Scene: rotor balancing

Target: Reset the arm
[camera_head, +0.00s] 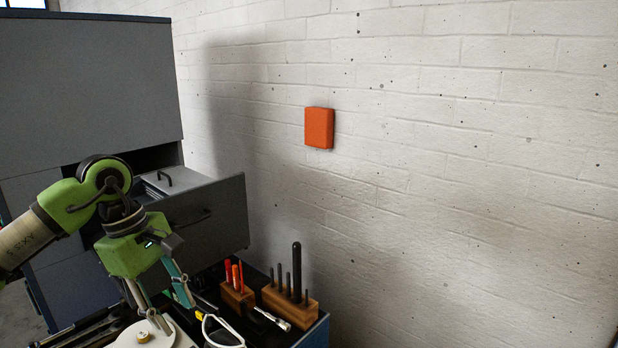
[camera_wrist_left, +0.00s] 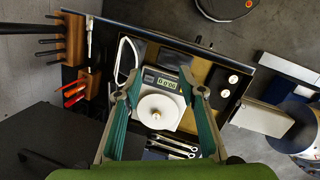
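My left gripper (camera_head: 175,313) points down over the workbench with its two fingers apart. In the left wrist view the open fingers (camera_wrist_left: 160,93) frame a white disc (camera_wrist_left: 158,113) with a small brass-coloured hub. The disc also shows in the head view (camera_head: 128,337), partly cut off by the bottom edge. It sits on a scale (camera_wrist_left: 160,82) with a lit display; I cannot read the digits surely. Nothing shows between the fingertips, and the gap between gripper and disc is hard to judge. My right gripper is in neither view.
A wooden block with red-handled tools (camera_head: 237,298) and another with dark rods (camera_head: 290,303) stand right of the gripper. White-framed glasses (camera_head: 222,333) lie nearby. An open grey drawer (camera_head: 205,220) is behind the arm. An orange box (camera_head: 319,128) hangs on the brick wall.

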